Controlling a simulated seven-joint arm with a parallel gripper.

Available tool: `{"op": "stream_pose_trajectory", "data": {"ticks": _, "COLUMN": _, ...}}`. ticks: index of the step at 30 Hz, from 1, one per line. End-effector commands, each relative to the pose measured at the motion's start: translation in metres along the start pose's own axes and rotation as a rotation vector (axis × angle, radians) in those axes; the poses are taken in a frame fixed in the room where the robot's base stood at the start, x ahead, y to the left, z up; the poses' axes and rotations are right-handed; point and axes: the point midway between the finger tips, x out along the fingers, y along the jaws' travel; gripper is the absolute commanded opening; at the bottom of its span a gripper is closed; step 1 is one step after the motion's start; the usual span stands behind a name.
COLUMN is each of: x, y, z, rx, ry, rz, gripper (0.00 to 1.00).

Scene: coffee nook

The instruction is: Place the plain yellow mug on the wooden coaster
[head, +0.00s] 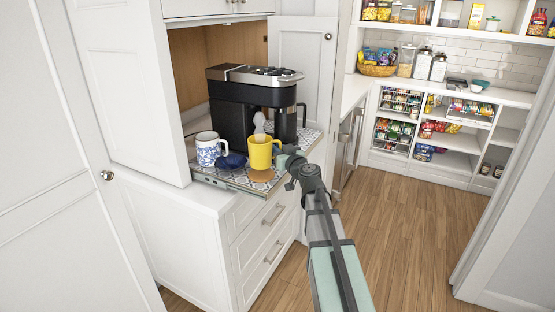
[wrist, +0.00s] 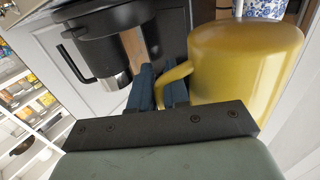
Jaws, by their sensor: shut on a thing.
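The plain yellow mug (head: 260,154) is upright near the front of the tiled pull-out tray, and it fills the right of the wrist view (wrist: 245,70). My gripper (head: 283,151) comes in from the right and is shut on the mug's handle, its dark blue fingers (wrist: 158,90) around the handle in the wrist view. The wooden coaster (head: 262,177) shows just below the mug in the head view, partly hidden by it. I cannot tell whether the mug touches the coaster or hangs slightly above it.
A blue-and-white patterned mug (head: 208,150) and a dark blue item (head: 233,161) stand left of the yellow mug. A black coffee maker (head: 235,102) with its carafe (wrist: 110,48) is behind. The tray's front edge (head: 225,184) is close.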

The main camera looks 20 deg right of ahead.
Motion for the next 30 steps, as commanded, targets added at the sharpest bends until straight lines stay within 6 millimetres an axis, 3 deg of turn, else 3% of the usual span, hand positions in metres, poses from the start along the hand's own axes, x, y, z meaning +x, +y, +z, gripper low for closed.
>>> {"op": "stream_pose_trajectory", "data": {"ticks": 9, "x": 0.0, "y": 0.001, "z": 0.031, "rx": 0.003, "ry": 0.0, "rz": 0.0, "gripper": 0.0}}
{"op": "stream_pose_trajectory", "data": {"ticks": 25, "x": 0.0, "y": 0.001, "z": 0.038, "rx": 0.003, "ry": 0.0, "rz": 0.001, "gripper": 0.0}}
{"op": "stream_pose_trajectory", "data": {"ticks": 26, "x": 0.0, "y": 0.001, "z": 0.038, "rx": 0.001, "ry": 0.0, "rz": 0.001, "gripper": 0.18}}
{"op": "stream_pose_trajectory", "data": {"ticks": 30, "x": 0.0, "y": 0.001, "z": 0.038, "rx": 0.0, "ry": 0.0, "rz": 0.001, "gripper": 0.32}}
